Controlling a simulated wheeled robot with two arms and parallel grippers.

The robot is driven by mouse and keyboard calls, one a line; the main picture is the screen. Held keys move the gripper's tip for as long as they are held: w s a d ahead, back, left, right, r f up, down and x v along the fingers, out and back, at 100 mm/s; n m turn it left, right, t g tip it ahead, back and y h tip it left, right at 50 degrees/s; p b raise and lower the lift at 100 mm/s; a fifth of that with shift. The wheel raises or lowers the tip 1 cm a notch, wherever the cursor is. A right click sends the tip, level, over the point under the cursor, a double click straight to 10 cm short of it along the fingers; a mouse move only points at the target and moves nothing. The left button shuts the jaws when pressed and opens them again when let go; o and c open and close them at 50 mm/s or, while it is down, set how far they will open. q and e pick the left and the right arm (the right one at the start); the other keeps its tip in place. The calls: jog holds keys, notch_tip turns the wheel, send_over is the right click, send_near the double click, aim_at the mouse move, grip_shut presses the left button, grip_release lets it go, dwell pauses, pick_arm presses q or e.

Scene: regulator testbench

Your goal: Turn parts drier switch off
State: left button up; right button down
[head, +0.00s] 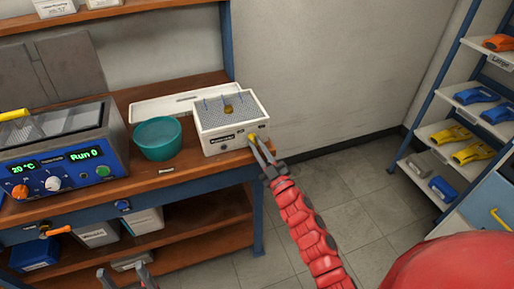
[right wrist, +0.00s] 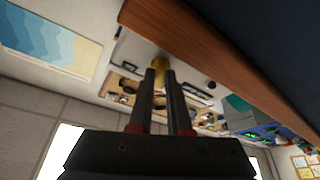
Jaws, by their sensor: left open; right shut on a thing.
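The parts drier (head: 222,142) is a white box with a mesh top, at the right end of the wooden bench. A small round brass-coloured part (head: 228,109) lies on its mesh. Its yellow switch knob (head: 251,138) is on the front face, at the right. My right gripper (head: 258,147) reaches up to the front and is shut on the knob, which shows yellow between the fingertips in the right wrist view (right wrist: 160,64). The fingertips partly hide the knob, so its setting cannot be read. My left gripper (head: 123,272) is open and empty at the bottom edge, below the bench.
A teal bowl (head: 158,138) stands left of the drier, with a long white tray (head: 165,106) behind. A blue machine (head: 62,165) with a lit display is at the far left. A shelf rack (head: 445,130) with coloured parts stands at the right. The floor between is clear.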

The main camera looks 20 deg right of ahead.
jog(key=shift+n+g+y, duration=0.4)
jog(key=shift+n+y, duration=0.2)
jog(key=shift+n, duration=0.8)
jog(key=shift+d, duration=0.1)
jog(key=c, duration=0.9)
grip_release()
jog(key=shift+o, duration=0.2)
jog(key=b+v, duration=0.1)
jog(key=v, duration=1.6)
jog(key=shift+s+b, duration=0.2)
jog(key=shift+b, duration=0.15)
